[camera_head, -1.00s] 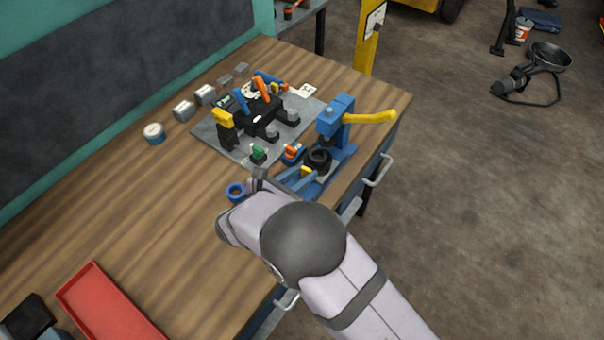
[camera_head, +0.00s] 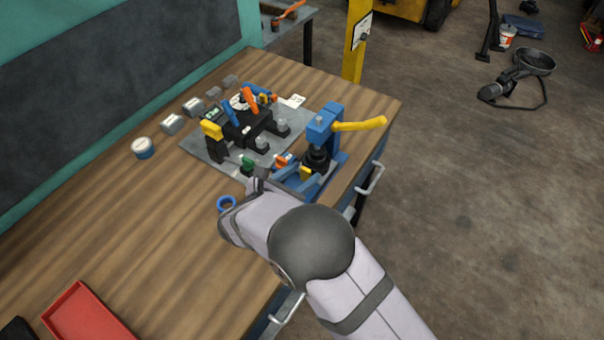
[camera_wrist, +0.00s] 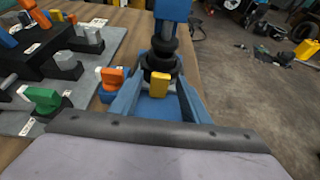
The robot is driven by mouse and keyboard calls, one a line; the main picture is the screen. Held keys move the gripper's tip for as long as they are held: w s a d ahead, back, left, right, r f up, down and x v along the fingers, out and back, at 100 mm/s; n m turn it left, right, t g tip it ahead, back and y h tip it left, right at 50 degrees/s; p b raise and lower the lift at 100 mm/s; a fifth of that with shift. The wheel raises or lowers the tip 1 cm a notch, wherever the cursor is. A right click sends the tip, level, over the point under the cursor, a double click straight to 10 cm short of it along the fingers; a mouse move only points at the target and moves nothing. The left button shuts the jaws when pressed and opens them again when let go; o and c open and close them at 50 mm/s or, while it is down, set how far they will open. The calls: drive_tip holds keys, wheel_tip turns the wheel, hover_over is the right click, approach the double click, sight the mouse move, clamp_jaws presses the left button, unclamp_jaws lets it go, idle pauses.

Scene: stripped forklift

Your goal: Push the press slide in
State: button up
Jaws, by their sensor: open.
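The blue arbor press (camera_head: 324,125) stands at the bench's right edge, with a yellow lever (camera_head: 360,125) pointing right. Its slide carries black round parts (camera_head: 317,158) that sit in line beneath the ram, and has a yellow block (camera_head: 305,173) at its front end.
A grey plate (camera_head: 207,150) with a black fixture, orange, green and blue clamps lies left of the press. A red tray (camera_head: 85,315) is at front left. Bare bench lies between.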

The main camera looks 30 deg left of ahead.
drive_tip(key=shift+b+v, duration=1.05)
drive_tip(key=shift+v, duration=2.45)
drive_tip(key=w+d+f+m+g+h, duration=0.1)
drive_tip(key=w+d+m+g+h, duration=0.15)
drive_tip(key=d+m, duration=0.45)
drive_tip(key=w+d+m+g+h, duration=0.2)
drive_tip(key=d+g, duration=0.1)
drive_tip(key=d, duration=0.9)
drive_tip(key=w+d+f+m+g+h, duration=0.1)
drive_tip(key=w+d+m+g+h, duration=0.15)
drive_tip(key=d+m, duration=0.45)
drive_tip(key=s+d+m+g+y, duration=0.2)
drive_tip(key=s+d+m, duration=0.4)
drive_tip(key=d+m, duration=0.3)
drive_tip(key=s+d+m+g+y, duration=0.3)
drive_tip(key=s+d+m+y, duration=0.2)
drive_tip(key=d+m, duration=0.5)
drive_tip(key=shift+s+f+m+g, duration=0.35)
drive_tip(key=shift+s+m, duration=0.15)
drive_tip(key=shift+s, duration=0.3)
